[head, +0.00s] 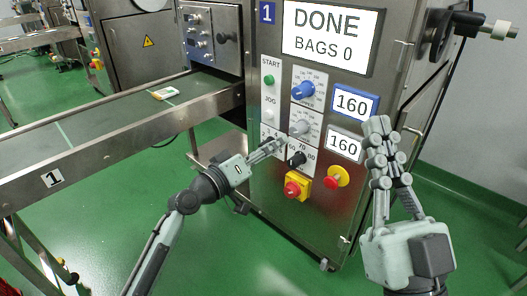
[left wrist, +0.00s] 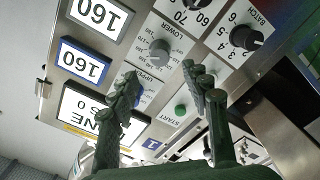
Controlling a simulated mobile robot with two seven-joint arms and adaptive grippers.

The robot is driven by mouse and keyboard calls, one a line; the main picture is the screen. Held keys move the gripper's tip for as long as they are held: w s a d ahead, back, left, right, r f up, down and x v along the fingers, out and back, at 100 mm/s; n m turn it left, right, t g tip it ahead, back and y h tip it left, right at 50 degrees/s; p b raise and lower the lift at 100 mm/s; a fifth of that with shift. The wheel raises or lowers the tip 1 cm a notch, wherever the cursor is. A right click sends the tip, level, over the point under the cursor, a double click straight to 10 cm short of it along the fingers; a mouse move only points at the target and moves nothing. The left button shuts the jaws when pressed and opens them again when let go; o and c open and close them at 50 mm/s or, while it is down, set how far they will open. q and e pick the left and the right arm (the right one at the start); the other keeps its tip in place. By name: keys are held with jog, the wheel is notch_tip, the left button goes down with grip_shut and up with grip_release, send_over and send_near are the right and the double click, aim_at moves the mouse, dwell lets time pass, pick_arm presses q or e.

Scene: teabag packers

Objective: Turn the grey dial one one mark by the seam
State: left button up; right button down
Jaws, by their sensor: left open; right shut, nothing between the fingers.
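The grey dial (head: 299,128) sits on the machine's front panel between a blue dial (head: 303,90) above and a black dial (head: 296,159) below. In the left wrist view the grey dial (left wrist: 160,52) shows on a plate lettered LOWER. My left gripper (head: 276,147) is open, just below and left of the grey dial in the head view. In the left wrist view its fingertips (left wrist: 163,76) are spread, with the dial beyond the gap; I see no contact. My right gripper (head: 378,124) is shut and empty, raised right of the panel.
The screen (head: 330,36) reads DONE, BAGS 0. Blue-framed (head: 355,104) and grey-framed (head: 345,145) displays both read 160. A red knob (head: 292,189) on a yellow box and a red button (head: 333,180) are below. A conveyor (head: 120,112) with a small packet runs left.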

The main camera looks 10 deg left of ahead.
pick_arm(q)
jog(key=shift+v, duration=1.45)
